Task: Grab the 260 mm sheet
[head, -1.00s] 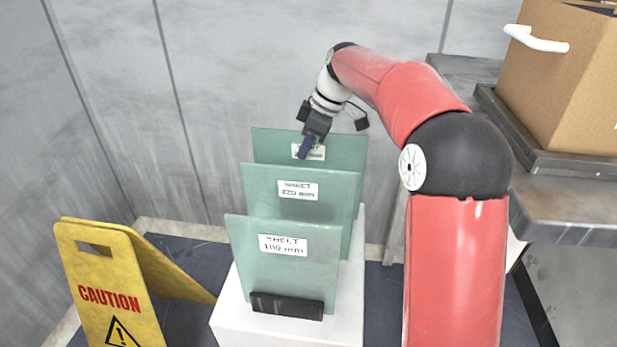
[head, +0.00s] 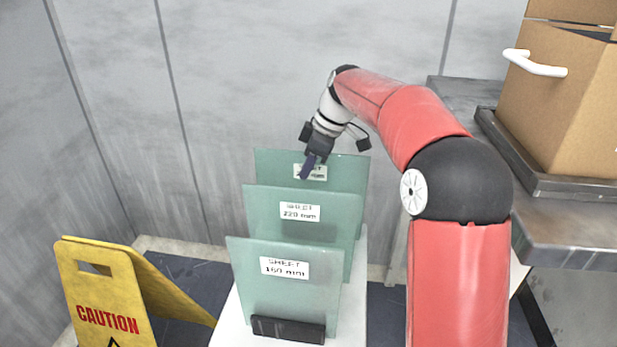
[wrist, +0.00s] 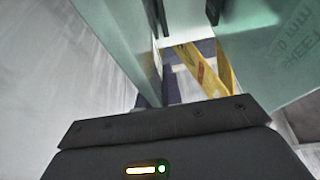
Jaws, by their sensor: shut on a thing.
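Three pale green glass sheets stand upright one behind another on a white stand (head: 228,325). The front sheet (head: 280,300) is labelled 160 mm and the middle sheet (head: 298,235) 220 mm. The rear sheet (head: 345,170) has a label partly covered by my gripper, so its number cannot be read. My gripper (head: 307,168) is shut on the rear sheet at its top edge, near the label. In the wrist view, a sheet (wrist: 115,40) runs down to the dark gripper body, and another sheet with label text (wrist: 270,55) is on the right.
A yellow caution sign (head: 100,300) stands at the left of the stand. A metal bench (head: 570,225) with a tray and cardboard box (head: 545,105) is at the right. Grey wall panels (head: 250,70) are close behind the sheets. A black holder (head: 288,330) grips the front sheet's base.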

